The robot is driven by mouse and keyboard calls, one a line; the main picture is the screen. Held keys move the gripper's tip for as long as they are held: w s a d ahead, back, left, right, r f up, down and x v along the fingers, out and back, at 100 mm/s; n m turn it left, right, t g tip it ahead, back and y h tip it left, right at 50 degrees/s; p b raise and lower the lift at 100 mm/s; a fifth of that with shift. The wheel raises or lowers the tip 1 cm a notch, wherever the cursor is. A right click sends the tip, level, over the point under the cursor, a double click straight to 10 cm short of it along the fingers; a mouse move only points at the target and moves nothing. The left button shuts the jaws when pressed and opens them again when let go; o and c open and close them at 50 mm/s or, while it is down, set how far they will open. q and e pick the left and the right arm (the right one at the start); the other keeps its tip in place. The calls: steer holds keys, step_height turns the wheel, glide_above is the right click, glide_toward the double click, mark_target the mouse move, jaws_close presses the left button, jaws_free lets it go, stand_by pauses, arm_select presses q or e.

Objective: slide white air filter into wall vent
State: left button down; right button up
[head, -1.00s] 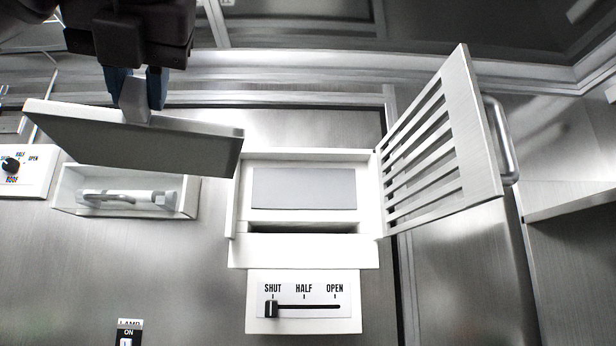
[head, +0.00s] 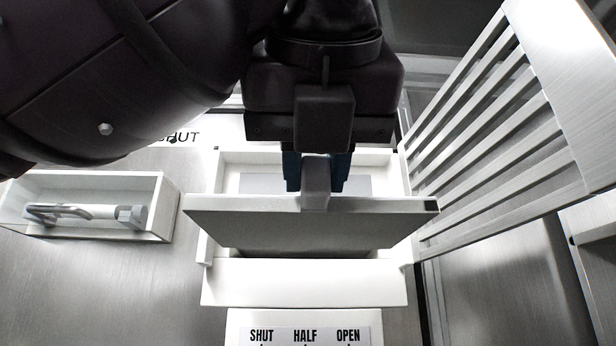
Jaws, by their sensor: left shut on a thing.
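My left gripper (head: 316,182) is shut on the grey tab of the white air filter (head: 310,226), a flat panel that looks grey in shade. The filter is held roughly level in front of the wall vent (head: 305,283), a white open box on the metal wall. It hides much of the vent's opening. The vent's slatted door (head: 500,110) stands swung open to the right. I cannot tell whether the filter touches the vent. My right gripper does not show.
A white tray box (head: 95,205) with a handled tool (head: 85,213) is on the wall at the left. A labelled slider panel (head: 305,335) sits below the vent. The open door closes off the right side.

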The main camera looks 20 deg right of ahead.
arm_select(q)
steer(key=shift+s+a+r, duration=0.1)
steer(key=shift+s+a, duration=0.05)
steer(key=shift+s, duration=0.25)
steer(key=shift+w+p, duration=0.2)
steer(key=shift+p, duration=0.25)
steer(key=shift+w+d+p, duration=0.2)
steer(key=shift+w+p, duration=0.1)
steer(key=shift+w, duration=0.2)
steer(key=shift+w+d+p, duration=0.2)
steer(key=shift+w+p, duration=0.15)
steer(key=shift+w, duration=0.35)
steer(key=shift+w+d+p, duration=0.2)
steer(key=shift+w+p, duration=0.1)
steer(key=shift+w, duration=0.35)
steer(key=shift+w+d, duration=0.2)
steer(key=shift+w, duration=0.45)
steer(key=shift+w+p, duration=0.15)
steer(key=shift+p, duration=0.2)
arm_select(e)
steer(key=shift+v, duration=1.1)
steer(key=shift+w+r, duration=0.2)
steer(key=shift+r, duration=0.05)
arm_select(q)
steer(key=shift+w+d, duration=0.5)
steer(key=shift+w, duration=1.15)
steer(key=shift+w+d, duration=0.45)
steer(key=shift+w, duration=1.2)
steer(key=shift+w+d, duration=0.5)
steer(key=shift+w, duration=1.15)
